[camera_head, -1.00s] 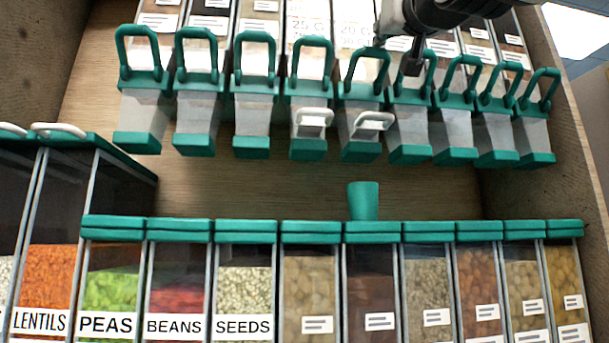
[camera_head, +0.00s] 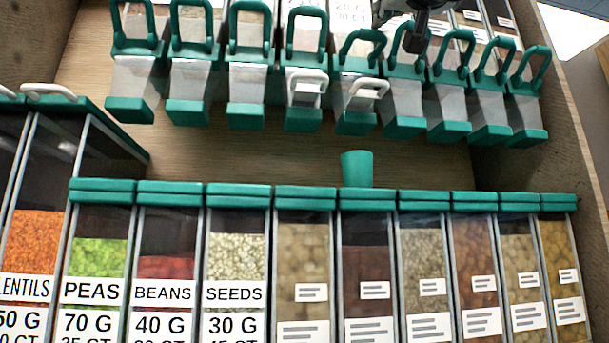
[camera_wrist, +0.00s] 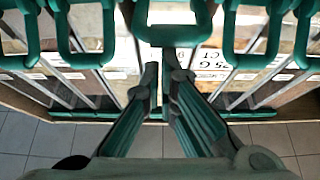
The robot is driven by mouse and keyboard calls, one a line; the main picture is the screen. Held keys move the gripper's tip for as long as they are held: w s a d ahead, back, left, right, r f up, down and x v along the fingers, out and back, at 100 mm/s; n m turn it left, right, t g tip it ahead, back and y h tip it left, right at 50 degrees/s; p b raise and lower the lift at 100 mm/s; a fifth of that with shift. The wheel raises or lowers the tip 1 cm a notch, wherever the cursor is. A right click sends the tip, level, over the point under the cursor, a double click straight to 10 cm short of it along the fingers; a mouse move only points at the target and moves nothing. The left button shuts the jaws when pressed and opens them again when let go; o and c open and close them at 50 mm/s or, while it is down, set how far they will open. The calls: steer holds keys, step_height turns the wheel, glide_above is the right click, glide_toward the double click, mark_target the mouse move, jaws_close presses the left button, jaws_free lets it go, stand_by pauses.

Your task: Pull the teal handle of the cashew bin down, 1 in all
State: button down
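A row of clear upper bins with teal looped handles runs across the top of the head view. No cashew label is readable, so I cannot tell which bin is the cashew one. My gripper (camera_head: 420,42) is at the teal handle of the sixth bin from the left (camera_head: 404,68), partly covering that handle. In the wrist view a teal handle loop (camera_wrist: 173,37) hangs centred at the tips of my gripper (camera_wrist: 162,68). The two fingers are a narrow gap apart, with floor visible between them. I cannot tell whether they touch the handle.
Neighbouring teal handles (camera_head: 359,48) stand close on both sides. Two white loops (camera_head: 306,82) are on middle bins. Lower bins with teal lids (camera_head: 170,193) stand below, with a teal cup (camera_head: 357,168) on their lids. A wooden side panel (camera_head: 560,130) bounds the right.

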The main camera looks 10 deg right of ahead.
steer(key=shift+w+f, duration=0.5)
steer(key=shift+w, duration=0.05)
step_height(320, 180, up, 5)
steer(key=s+p, duration=0.2)
steer(key=p, duration=0.2)
steer(key=s+f+b, duration=0.3)
steer(key=s+f, duration=0.3)
steer(key=f, duration=0.2)
steer(key=shift+b, duration=0.3)
steer(key=shift+s+r, duration=0.1)
steer(key=shift+s, duration=0.05)
stand_by(0.3)
